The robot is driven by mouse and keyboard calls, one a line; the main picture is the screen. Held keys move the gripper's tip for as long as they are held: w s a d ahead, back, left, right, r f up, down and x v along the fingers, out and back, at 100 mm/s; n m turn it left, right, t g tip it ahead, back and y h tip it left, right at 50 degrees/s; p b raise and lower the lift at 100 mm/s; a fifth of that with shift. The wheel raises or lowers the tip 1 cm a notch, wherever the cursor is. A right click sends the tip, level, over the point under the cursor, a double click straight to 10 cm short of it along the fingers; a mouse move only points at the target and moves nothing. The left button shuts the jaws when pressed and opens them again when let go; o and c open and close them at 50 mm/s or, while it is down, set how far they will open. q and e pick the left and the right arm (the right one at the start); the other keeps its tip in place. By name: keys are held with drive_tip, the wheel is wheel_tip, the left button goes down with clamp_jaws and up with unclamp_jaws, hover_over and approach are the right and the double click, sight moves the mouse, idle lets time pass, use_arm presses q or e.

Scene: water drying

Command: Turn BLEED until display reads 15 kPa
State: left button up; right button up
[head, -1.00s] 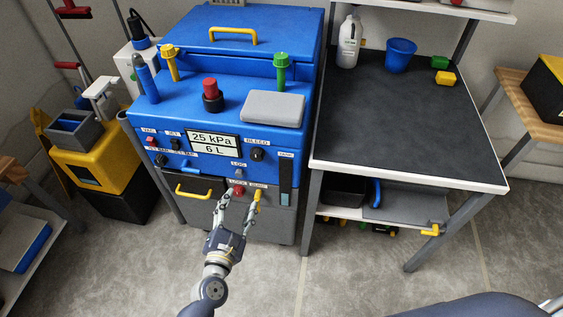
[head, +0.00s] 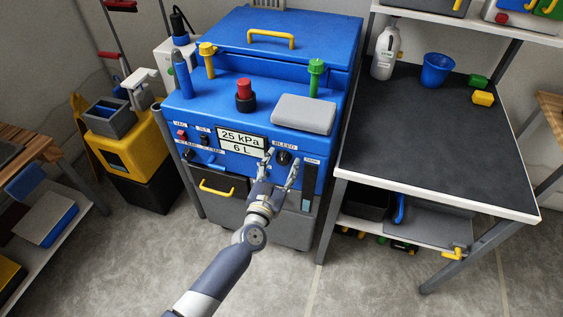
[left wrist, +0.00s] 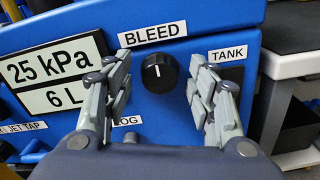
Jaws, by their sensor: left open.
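The black BLEED knob (head: 284,157) is on the sloped front panel of the blue machine (head: 230,107), under its BLEED label. It shows closer in the left wrist view (left wrist: 160,73), with a white mark pointing about straight up. The display (head: 240,142) reads 25 kPa over 6 L, and it also shows in the left wrist view (left wrist: 55,75). My left gripper (head: 279,170) is open in front of the panel, just below the knob. In the left wrist view its fingers (left wrist: 160,95) stand either side of the knob, apart from it. My right gripper is not in view.
A red button (head: 244,90), a green-capped post (head: 315,75) and a grey pad (head: 303,114) sit on top of the machine. A LOG label shows below the knob, partly hidden. A dark-topped table (head: 430,130) stands close on the right. The floor in front is open.

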use_arm(q)
drive_tip(key=shift+w+d, duration=0.15)
drive_tip(key=shift+w, duration=0.25)
drive_tip(key=c, duration=1)
drive_tip(key=shift+c, duration=0.2)
